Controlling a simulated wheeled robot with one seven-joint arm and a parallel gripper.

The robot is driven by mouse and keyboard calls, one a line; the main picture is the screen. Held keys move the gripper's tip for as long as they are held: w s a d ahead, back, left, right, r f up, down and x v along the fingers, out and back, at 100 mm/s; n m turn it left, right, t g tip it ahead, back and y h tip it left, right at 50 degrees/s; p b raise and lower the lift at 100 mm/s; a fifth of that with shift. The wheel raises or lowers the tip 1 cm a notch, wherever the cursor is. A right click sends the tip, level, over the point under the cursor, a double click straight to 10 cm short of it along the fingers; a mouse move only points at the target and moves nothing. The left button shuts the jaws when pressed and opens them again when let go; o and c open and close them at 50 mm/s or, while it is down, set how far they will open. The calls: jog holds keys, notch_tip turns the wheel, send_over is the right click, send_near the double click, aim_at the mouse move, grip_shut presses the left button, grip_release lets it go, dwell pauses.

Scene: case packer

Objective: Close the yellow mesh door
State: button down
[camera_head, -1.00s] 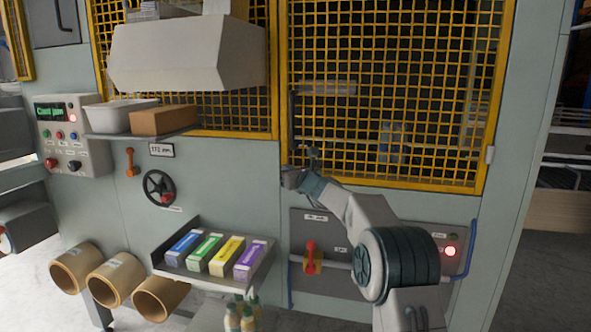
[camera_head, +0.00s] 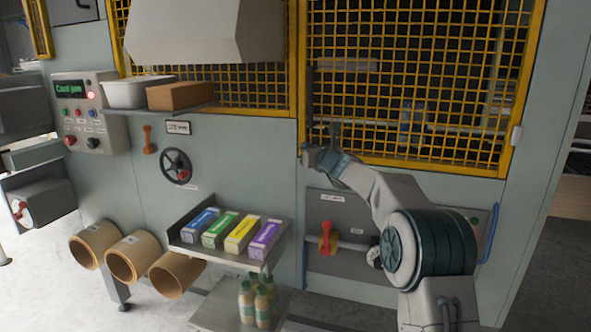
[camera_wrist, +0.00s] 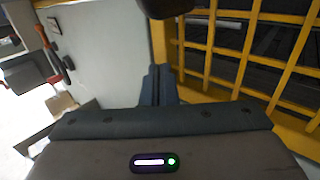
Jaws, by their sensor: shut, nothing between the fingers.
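The yellow mesh door (camera_head: 415,164) fills the upper right of the machine in the head view. It sits in or very near its frame, with a hinge-like block at its right edge and a dark vertical handle (camera_head: 310,95) on its left side. My gripper (camera_head: 312,154) is at the door's lower left corner, just below the handle. In the wrist view my gripper's fingers (camera_wrist: 159,84) are together and empty, beside the yellow frame and mesh (camera_wrist: 240,60). Whether they touch the door is unclear.
A control panel (camera_head: 88,115), a shelf with a white tray (camera_head: 138,93) and brown box (camera_head: 180,95), and a handwheel (camera_head: 176,166) are left. Below are a rack of coloured cartons (camera_head: 232,228), several bottles (camera_head: 256,300) and a red-handled switch (camera_head: 327,238).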

jog(key=s+a+n+g+y+b, duration=0.1)
jog(key=s+a+n+g+b, duration=0.2)
jog(key=s+n, duration=1.2)
jog(key=s+d+f+n+g+h+p, duration=0.2)
jog(key=s+d+f+n, duration=0.3)
jog(key=s, duration=0.8)
jog(key=s+d+f+n+g+h+p, duration=0.3)
jog(key=s+d, duration=0.6)
jog(key=s, duration=0.5)
jog(key=s+d+f+n+g+h+p, duration=0.3)
jog(key=s+d+f+n, duration=0.4)
jog(key=s, duration=0.7)
jog(key=shift+d+f+g+h, duration=0.3)
jog(key=shift+d+g+h, duration=0.15)
jog(key=shift+g+h, duration=0.5)
jog(key=c, duration=2.1)
grip_release()
jog(key=shift+c, duration=0.2)
